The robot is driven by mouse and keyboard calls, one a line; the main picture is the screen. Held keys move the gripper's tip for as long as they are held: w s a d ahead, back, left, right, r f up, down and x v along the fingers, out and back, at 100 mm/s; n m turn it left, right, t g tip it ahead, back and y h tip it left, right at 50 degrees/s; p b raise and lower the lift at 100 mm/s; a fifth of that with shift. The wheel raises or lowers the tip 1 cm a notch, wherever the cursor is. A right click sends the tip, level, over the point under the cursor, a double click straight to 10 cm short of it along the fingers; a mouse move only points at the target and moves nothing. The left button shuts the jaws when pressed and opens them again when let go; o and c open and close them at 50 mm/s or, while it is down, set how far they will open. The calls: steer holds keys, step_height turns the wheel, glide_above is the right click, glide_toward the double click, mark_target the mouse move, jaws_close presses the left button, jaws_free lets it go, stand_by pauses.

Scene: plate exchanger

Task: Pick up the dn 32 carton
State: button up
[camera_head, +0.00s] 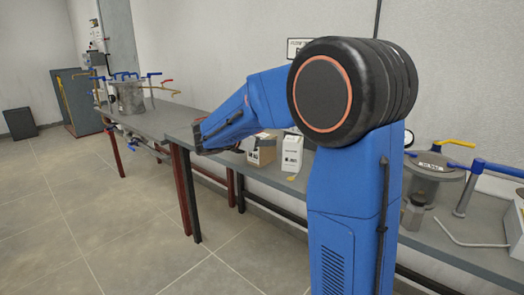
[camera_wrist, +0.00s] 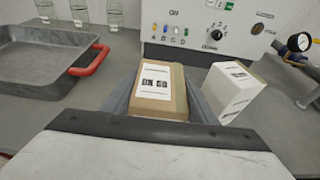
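In the wrist view a brown carton (camera_wrist: 158,106) with a white label lies between the two fingers of my gripper (camera_wrist: 162,100). The label's print is too small to read surely. The fingers lie close along both sides of the carton, and I cannot tell whether they press on it. A white carton (camera_wrist: 233,92) stands just right of the right finger, tilted in the picture. In the head view my gripper (camera_head: 204,140) is low over the bench, mostly hidden by my arm. A brown carton (camera_head: 262,153) and a white carton (camera_head: 292,154) stand right of it.
The wrist view shows a grey tray (camera_wrist: 45,62) with a red handle at left, a control panel (camera_wrist: 205,28) behind the cartons and a gauge (camera_wrist: 299,42) at right. In the head view, the bench (camera_head: 170,122) continues left to a metal vessel (camera_head: 130,97).

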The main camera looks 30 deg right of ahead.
steer(key=c, duration=0.4)
steer(key=shift+o, duration=0.2)
